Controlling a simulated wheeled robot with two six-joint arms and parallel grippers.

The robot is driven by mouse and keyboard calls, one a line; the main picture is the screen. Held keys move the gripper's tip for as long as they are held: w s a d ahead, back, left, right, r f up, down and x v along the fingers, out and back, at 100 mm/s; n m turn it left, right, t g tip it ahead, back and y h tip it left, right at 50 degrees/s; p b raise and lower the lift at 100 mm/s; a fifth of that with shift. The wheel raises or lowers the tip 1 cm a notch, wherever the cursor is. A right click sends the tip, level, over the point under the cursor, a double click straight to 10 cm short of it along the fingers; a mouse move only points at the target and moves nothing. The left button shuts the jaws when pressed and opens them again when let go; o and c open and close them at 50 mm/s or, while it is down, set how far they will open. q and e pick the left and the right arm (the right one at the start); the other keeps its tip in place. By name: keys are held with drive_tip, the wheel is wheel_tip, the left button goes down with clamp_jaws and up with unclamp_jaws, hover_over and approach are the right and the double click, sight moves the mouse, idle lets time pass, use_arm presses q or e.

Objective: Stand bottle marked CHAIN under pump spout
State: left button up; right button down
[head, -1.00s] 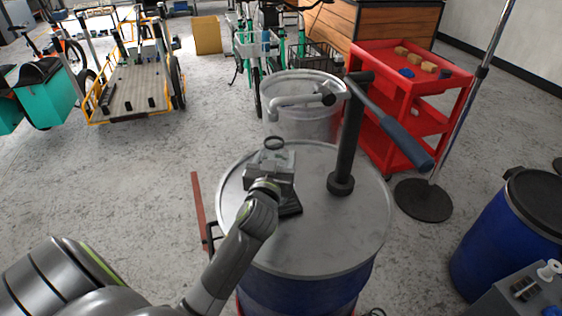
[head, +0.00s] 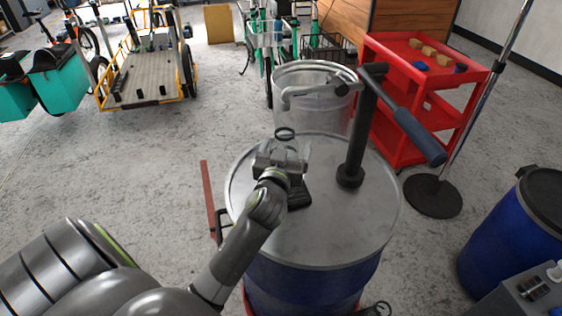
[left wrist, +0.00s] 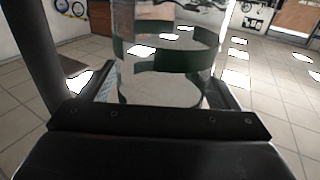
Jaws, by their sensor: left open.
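A clear bottle with a dark ring at its top (head: 285,133) stands over the drum lid in the head view. In the left wrist view the clear bottle (left wrist: 160,75) with dark green bands fills the space between my fingers. No CHAIN lettering is readable. My left gripper (head: 281,157) is open around the bottle, with a finger on either side. The grey pump spout (head: 310,90) reaches left from the black pump post (head: 357,140); its downturned end appears just above the bottle's ring in the picture. The bottle's base is hidden in the head view.
The pump stands on a blue drum with a grey lid (head: 330,225). The blue-gripped pump handle (head: 420,137) extends right. A red cart (head: 390,80) and a grey drum (head: 312,75) stand behind.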

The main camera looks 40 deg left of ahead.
use_arm(q)
drive_tip(key=b+v, duration=0.1)
drive_tip(key=v, duration=1.1)
drive_tip(key=shift+f, duration=0.1)
